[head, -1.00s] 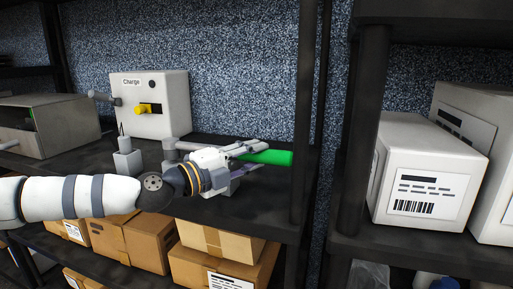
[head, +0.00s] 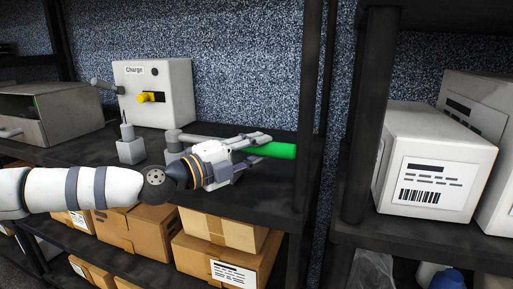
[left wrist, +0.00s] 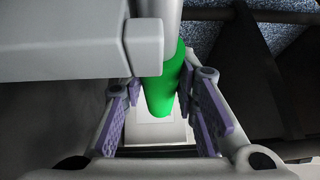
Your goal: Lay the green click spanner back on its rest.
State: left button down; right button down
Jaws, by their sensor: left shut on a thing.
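The click spanner, with its green handle (head: 282,151) and grey shaft (head: 203,139), lies roughly level above the shelf in the head view, its thick head end at the left. My left gripper (head: 262,146) is shut on the spanner near where shaft meets handle. In the left wrist view, the green handle (left wrist: 163,90) runs between the purple-padded fingers (left wrist: 158,112). A grey block (head: 177,153) shows under the spanner's head end; I cannot tell whether they touch or whether it is the rest. My right gripper is not in view.
A white "Charge" box (head: 166,105) with a yellow knob stands behind. A small grey block with an upright prong (head: 130,149) stands left of the spanner. An open grey bin (head: 58,118) is farther left. A dark rack post (head: 308,110) stands close at the handle's right end.

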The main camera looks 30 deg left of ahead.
pick_arm(q)
jog(key=c, duration=1.2)
grip_release()
jog(key=shift+r, duration=0.1)
jog(key=shift+s+a, duration=0.15)
jog(key=shift+s, duration=0.15)
jog(key=v, duration=1.1)
jog(key=shift+s, duration=0.25)
